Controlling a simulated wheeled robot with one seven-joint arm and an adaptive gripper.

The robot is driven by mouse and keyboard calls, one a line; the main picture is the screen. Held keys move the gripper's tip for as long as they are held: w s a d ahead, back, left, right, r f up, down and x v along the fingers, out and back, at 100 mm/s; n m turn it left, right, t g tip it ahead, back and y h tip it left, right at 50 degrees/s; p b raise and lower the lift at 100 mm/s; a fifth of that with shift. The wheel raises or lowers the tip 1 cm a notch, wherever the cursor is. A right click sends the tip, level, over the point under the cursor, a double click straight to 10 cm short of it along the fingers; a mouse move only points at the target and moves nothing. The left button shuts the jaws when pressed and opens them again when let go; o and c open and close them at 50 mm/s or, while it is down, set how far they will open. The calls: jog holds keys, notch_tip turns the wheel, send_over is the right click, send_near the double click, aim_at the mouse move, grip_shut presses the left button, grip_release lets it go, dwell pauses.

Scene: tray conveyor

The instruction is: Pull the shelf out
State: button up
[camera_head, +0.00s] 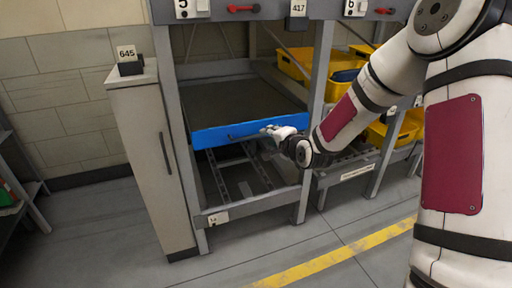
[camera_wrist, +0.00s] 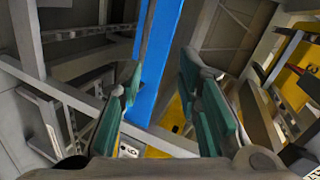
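The shelf is a dark grey tray (camera_head: 235,105) with a blue front edge (camera_head: 222,136), set in a grey metal rack. A thin dark bar, perhaps a handle, shows on the blue front. My gripper (camera_head: 272,130) is at the right part of the blue front; I cannot tell from the head view whether it touches. In the wrist view my gripper (camera_wrist: 160,72) has its two green-padded fingers spread apart with nothing clearly held between them. The blue front (camera_wrist: 156,60) runs as an upright strip beyond and between the fingers.
A narrow light cabinet (camera_head: 150,150) with a 645 sign stands left of the rack. Yellow bins (camera_head: 295,65) sit on the neighbouring rack at right. Lower rails (camera_head: 240,178) lie under the shelf. The floor in front is clear, with a yellow line (camera_head: 330,258).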

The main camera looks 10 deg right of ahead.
aim_at(259, 136)
notch_tip(259, 136, down, 6)
jog(key=w+d+r+m+t+b, duration=0.1)
jog(key=w+d+m+b, duration=0.1)
jog(key=m+b, duration=0.1)
jog(key=b+x, duration=0.3)
jog(key=x, duration=1.1)
jog(key=shift+w+a+r, duration=0.1)
jog(key=shift+w+r, duration=0.05)
grip_shut()
